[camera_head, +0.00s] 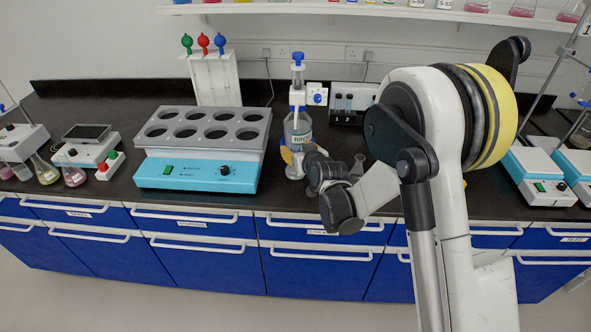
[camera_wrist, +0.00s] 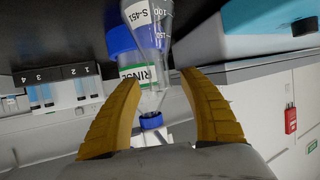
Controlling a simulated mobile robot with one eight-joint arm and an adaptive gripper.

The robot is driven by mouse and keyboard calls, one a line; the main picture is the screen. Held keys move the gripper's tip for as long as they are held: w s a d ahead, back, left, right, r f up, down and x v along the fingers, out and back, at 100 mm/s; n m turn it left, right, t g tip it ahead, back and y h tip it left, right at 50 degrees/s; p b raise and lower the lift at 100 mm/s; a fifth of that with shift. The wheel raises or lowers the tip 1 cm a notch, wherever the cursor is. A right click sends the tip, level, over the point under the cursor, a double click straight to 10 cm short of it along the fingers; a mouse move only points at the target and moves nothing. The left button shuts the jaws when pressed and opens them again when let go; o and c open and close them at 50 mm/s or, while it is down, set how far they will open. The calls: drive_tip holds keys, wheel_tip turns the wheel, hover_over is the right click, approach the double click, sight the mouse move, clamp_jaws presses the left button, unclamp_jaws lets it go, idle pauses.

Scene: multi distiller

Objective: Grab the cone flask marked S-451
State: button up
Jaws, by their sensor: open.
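The cone flask marked S-451 (camera_wrist: 158,38) is clear, with a white label and graduation marks. The wrist view shows it tilted and roughly upside down. My gripper (camera_wrist: 162,84) is open, its two yellow fingers standing to either side of the flask's narrow part with a gap around it. I cannot tell whether the flask lies fully between the tips or just beyond them. The flask cannot be picked out there.
A rinse bottle (camera_head: 299,127) with blue tops stands right by my gripper and shows behind the flask. A heating block with round wells (camera_head: 206,140) is to the left.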

drive_tip(key=shift+w+a+f, duration=0.2)
drive_tip(key=shift+w, duration=0.25)
clamp_jaws()
drive_tip(key=shift+s, duration=0.1)
drive_tip(key=shift+r, duration=0.15)
